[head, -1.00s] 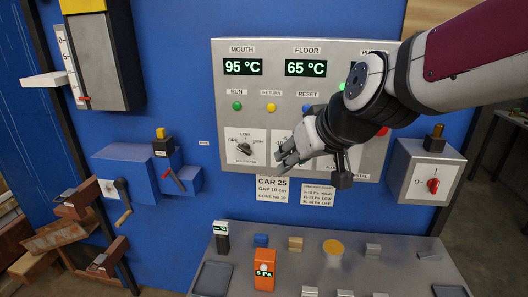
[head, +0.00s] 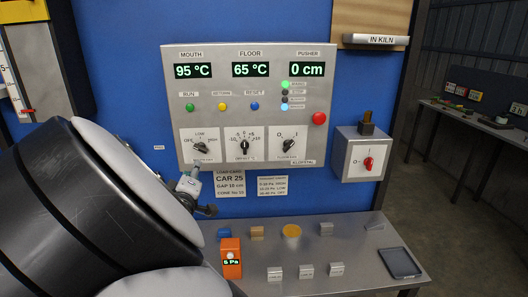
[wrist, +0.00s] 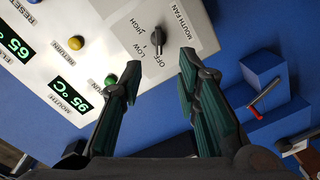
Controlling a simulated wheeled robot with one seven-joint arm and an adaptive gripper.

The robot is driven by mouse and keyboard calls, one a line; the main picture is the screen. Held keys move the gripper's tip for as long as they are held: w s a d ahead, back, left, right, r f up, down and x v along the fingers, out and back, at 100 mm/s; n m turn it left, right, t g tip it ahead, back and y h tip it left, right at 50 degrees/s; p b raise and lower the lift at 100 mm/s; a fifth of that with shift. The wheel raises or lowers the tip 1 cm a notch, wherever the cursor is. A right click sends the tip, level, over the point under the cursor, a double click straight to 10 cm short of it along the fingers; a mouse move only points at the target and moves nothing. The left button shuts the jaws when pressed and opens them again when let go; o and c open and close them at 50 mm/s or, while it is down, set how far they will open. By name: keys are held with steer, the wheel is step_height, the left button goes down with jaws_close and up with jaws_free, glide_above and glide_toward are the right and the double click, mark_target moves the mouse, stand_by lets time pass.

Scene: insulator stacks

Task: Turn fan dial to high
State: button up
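The mouth fan dial (head: 203,146) is a black knob on a white plate marked OFF, LOW and HIGH, at the lower left of the grey control panel (head: 321,160). In the wrist view the knob (wrist: 157,37) is beyond the fingertips, and its pointer seems to face OFF. My gripper (wrist: 160,62) is open, its two dark green-padded fingers apart with nothing between them. In the head view my gripper (head: 190,181) is just below the fan dial's plate, mostly hidden behind my arm. I see no contact with the knob.
Two more dials (head: 244,146) (head: 288,146) sit to the right, with a red button (head: 319,118) above. A grey box with a red switch (head: 368,163) stands further right. The desk (head: 330,245) below holds an orange meter (head: 231,258) and several small blocks.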

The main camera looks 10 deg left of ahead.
mark_target(200, 150)
steer(key=x, duration=1.3)
steer(key=shift+w+a+r+b, duration=0.1)
steer(key=shift+a+b, duration=0.15)
steer(key=shift+b, duration=0.1)
jaws_close()
